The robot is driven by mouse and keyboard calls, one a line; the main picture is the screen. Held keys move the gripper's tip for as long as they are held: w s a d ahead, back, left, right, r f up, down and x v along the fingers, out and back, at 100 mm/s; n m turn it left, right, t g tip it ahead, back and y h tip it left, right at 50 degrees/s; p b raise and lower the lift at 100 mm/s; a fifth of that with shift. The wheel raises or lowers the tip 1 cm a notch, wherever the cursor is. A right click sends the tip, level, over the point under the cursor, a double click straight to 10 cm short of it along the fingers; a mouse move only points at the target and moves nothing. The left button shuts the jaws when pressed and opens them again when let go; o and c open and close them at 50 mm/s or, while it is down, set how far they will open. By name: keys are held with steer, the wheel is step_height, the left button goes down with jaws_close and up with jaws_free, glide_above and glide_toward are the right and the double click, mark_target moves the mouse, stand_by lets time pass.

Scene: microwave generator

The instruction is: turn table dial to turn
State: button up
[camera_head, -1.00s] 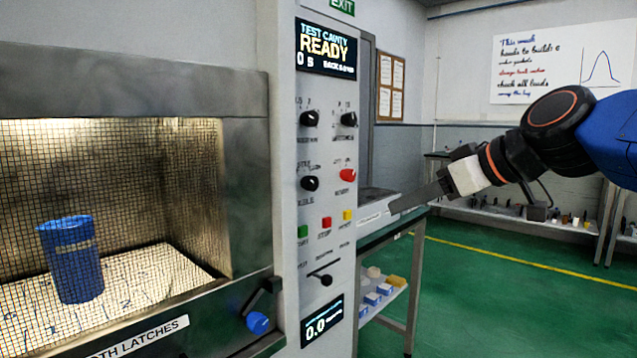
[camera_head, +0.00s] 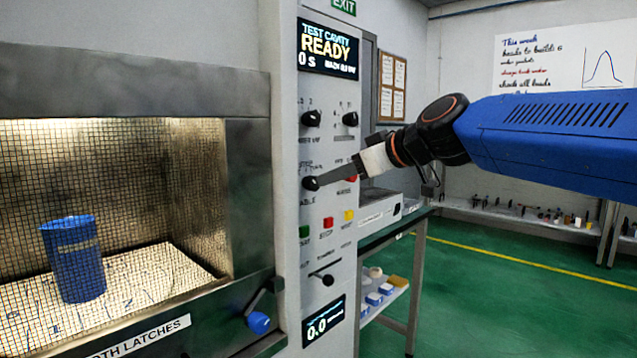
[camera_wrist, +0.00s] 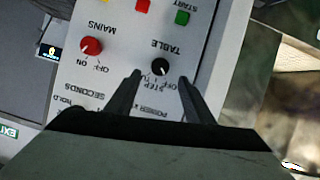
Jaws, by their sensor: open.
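The table dial (camera_head: 310,183) is a black round knob on the upright light grey control panel, in the lower left of the knob group. In the wrist view the panel looks upside down, and the dial (camera_wrist: 160,67) sits beside its "TABLE" label. My gripper (camera_head: 324,180) reaches in from the right with its tips at the dial in the head view. In the wrist view my gripper (camera_wrist: 160,76) is open, with one finger to each side of the dial's line. I cannot tell whether the fingers touch it.
A red mains knob (camera_head: 351,178) is close to the right of the dial. Two black knobs (camera_head: 311,118) (camera_head: 350,119) are above. Green (camera_head: 304,231), red and yellow buttons are below. A mesh-windowed cavity with a blue cup (camera_head: 73,258) is at left.

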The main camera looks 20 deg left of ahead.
mark_target(311, 183)
steer(key=x, duration=0.7)
steer(key=shift+a+f, duration=0.1)
steer(key=shift+a, duration=0.1)
steer(key=c, duration=1)
